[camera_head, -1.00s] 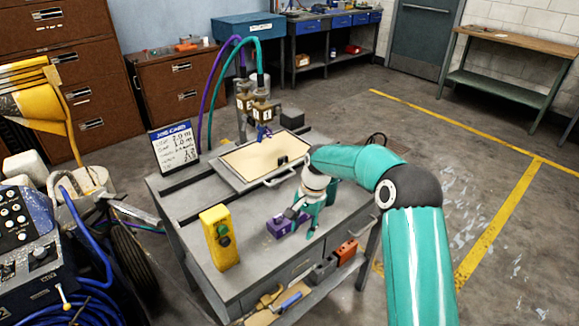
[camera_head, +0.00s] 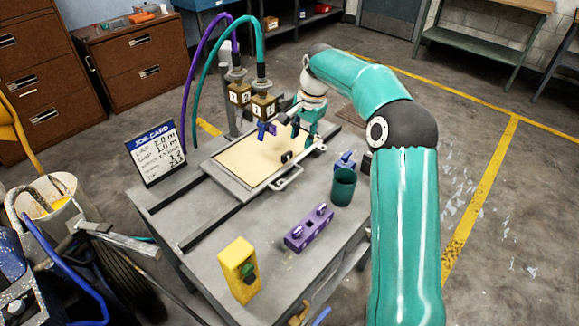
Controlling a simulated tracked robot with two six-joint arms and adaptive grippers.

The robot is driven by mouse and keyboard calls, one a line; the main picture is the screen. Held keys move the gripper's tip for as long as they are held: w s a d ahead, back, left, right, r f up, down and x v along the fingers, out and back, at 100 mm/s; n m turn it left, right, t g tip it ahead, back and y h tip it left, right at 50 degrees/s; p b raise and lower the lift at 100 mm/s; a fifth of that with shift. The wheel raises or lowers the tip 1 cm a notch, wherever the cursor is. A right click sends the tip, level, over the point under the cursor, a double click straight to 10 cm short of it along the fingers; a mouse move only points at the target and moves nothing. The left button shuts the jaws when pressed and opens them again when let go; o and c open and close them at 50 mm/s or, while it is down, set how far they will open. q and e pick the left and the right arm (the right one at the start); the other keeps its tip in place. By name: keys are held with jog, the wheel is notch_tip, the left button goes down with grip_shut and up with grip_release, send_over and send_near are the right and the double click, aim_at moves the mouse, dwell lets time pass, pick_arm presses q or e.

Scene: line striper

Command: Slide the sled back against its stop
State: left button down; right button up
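The sled (camera_head: 222,178) is a flat grey tray with a pale board (camera_head: 250,160) on it and a bar handle (camera_head: 300,178) on its right side. I cannot make out the stop. My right gripper (camera_head: 303,137), teal, hangs over the sled's far right edge, beside the spray heads. Its fingers point down, and I cannot tell whether they touch anything or how far apart they are. My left gripper is not in view.
Two spray heads (camera_head: 262,107) with purple and teal hoses hang over the board. A job card (camera_head: 156,152) stands at left. A yellow button box (camera_head: 239,270), a purple block (camera_head: 309,229), a teal cup (camera_head: 344,188) and a blue part (camera_head: 345,161) stand on the table.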

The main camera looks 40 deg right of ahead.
aim_at(295, 176)
jog(key=w+f, duration=0.1)
jog(key=f, duration=0.4)
jog(key=f+p, duration=0.1)
jog(key=f, duration=0.5)
jog(key=w+f+p, duration=0.1)
jog(key=f, duration=0.4)
jog(key=shift+w+f, duration=0.15)
jog(key=shift+w, duration=0.2)
jog(key=shift+c, duration=0.3)
grip_shut()
